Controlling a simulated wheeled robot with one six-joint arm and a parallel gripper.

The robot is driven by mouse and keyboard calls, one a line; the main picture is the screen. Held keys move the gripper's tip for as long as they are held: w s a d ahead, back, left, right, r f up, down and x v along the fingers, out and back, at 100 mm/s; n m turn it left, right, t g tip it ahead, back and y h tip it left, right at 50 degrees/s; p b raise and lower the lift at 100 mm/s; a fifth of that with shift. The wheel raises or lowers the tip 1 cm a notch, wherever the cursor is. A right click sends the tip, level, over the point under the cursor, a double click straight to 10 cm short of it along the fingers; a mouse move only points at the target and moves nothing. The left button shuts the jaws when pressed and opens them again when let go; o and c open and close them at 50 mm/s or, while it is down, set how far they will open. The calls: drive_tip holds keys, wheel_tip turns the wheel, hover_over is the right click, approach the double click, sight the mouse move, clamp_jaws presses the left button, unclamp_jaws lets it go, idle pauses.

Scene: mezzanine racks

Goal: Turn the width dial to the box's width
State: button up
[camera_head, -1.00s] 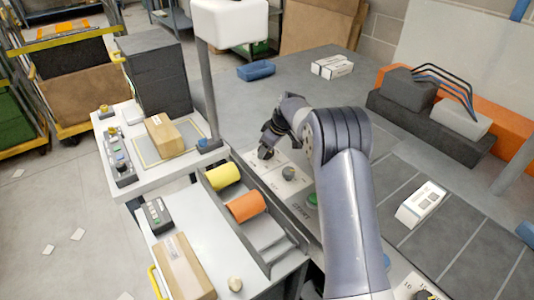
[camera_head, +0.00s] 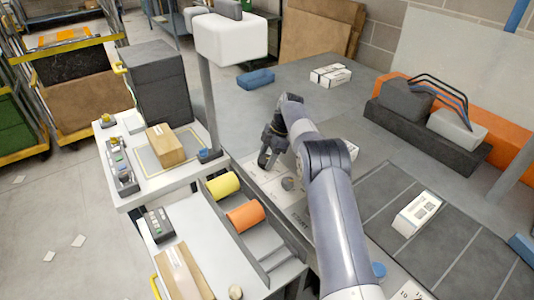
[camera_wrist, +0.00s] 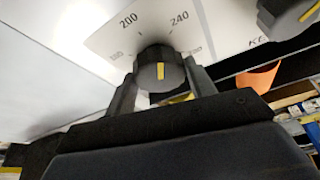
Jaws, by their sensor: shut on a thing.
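A dark round dial with a yellow pointer mark (camera_wrist: 160,68) sits between the fingers of my gripper (camera_wrist: 158,92) in the wrist view. My gripper is shut on it. The mark points roughly straight up, between the printed 200 and 240 on the white scale plate (camera_wrist: 110,38). In the head view my gripper (camera_head: 267,161) is at the pale control panel, and its fingers hide the held dial. A brown taped box (camera_head: 165,146) lies on the outlined plate of the white bench at left.
A second dial (camera_wrist: 292,16) with a yellow mark is close by at upper right in the wrist view. Yellow (camera_head: 223,185) and orange (camera_head: 245,216) rollers lie in a channel beside the panel. A grey post (camera_head: 209,105) stands behind. Another taped box (camera_head: 184,275) lies at lower left.

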sight(267, 158)
drive_tip(key=shift+n+g+p, duration=0.4)
drive_tip(key=shift+n+p, duration=0.4)
drive_tip(key=shift+n, duration=0.2)
drive_tip(key=shift+h, duration=0.3)
drive_tip(key=o, duration=1)
drive_tip(key=shift+c, duration=0.2)
wheel_tip(267, 158, up, 8)
drive_tip(key=p, duration=0.2)
drive_tip(key=shift+r+p, duration=0.25)
drive_tip(key=shift+p, duration=0.1)
drive_tip(key=shift+r+p, duration=0.75)
drive_tip(key=shift+p, duration=0.05)
